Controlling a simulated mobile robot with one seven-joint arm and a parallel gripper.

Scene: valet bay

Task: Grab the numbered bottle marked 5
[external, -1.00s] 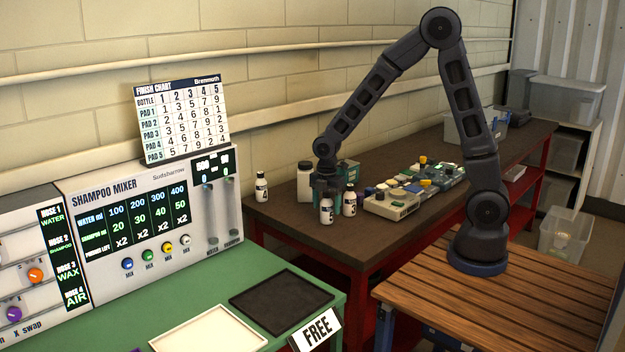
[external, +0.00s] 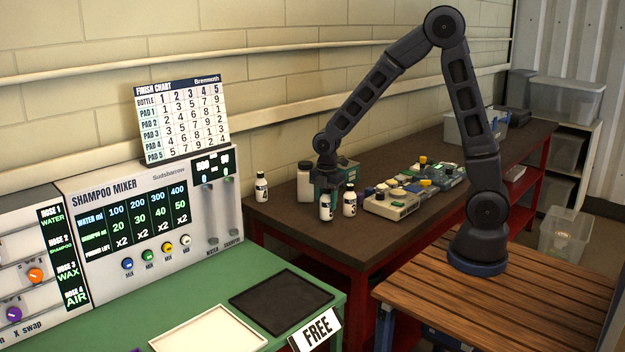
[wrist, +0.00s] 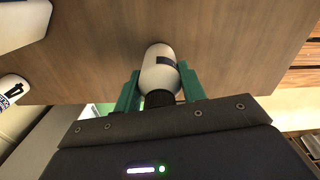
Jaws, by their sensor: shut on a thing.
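My gripper (external: 327,188) is at the front edge of the brown bench, shut on a small white bottle (external: 326,207) with a dark cap. In the wrist view the same bottle (wrist: 160,68) sits between the two green fingers, and its dark mark is too partial to read. The bottle appears upright at the bench top; I cannot tell whether it is lifted. A second small white bottle (external: 349,203) stands just to its right. A third white bottle (external: 261,187) stands apart to the left. A bottle marked 4 (wrist: 12,90) shows at the wrist view's left edge.
A larger white bottle (external: 304,181) and a green can (external: 349,172) stand behind my gripper. Several devices with knobs (external: 391,203) lie to the right on the bench (external: 290,212). The shampoo mixer (external: 140,230) and finish chart (external: 181,118) are at left.

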